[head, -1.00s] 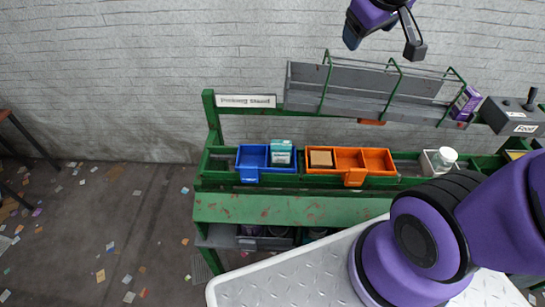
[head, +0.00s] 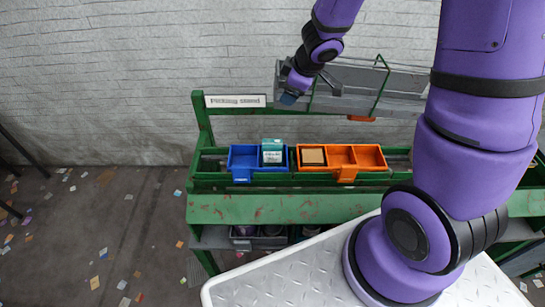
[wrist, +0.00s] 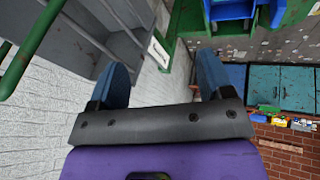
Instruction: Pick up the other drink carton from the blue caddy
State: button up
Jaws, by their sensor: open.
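The blue caddy (head: 243,163) sits on the green stand, left of centre in the head view. A teal and white drink carton (head: 272,152) stands upright in its right compartment. The left compartment looks empty from here. My gripper (head: 289,98) is above and behind the carton, apart from it, in front of the grey upper shelf. In the wrist view my gripper (wrist: 162,78) has its two blue fingers wide apart with nothing between them. Part of the blue caddy (wrist: 228,12) shows at the top edge there; the carton cannot be made out.
An orange caddy (head: 375,158) holding a tan box (head: 312,156) stands right beside the blue one. The grey upper shelf (head: 350,102) with green rails (head: 381,88) is close to my gripper. A "Picking stand" sign (head: 235,101) is to the left.

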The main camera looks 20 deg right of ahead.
aim_at(273, 143)
jog(key=s+a+f+n+g+y, duration=0.1)
jog(key=f, duration=0.2)
jog(key=s+a+f+n+g, duration=0.1)
jog(key=f, duration=0.2)
jog(key=s+a+f+g+y, duration=0.1)
jog(key=f, duration=0.3)
jog(key=shift+s+a+n+g+y, duration=0.3)
jog(key=shift+a+n, duration=0.05)
jog(key=shift+n, duration=0.05)
jog(key=shift+x, duration=2.65)
jog(key=shift+w+d+x, duration=0.15)
jog(key=shift+x, duration=1.1)
jog(key=shift+w+d+x, duration=0.1)
jog(key=shift+d+x, duration=0.05)
jog(key=shift+x, duration=1.1)
jog(key=c, duration=1)
jog(key=shift+r, duration=0.15)
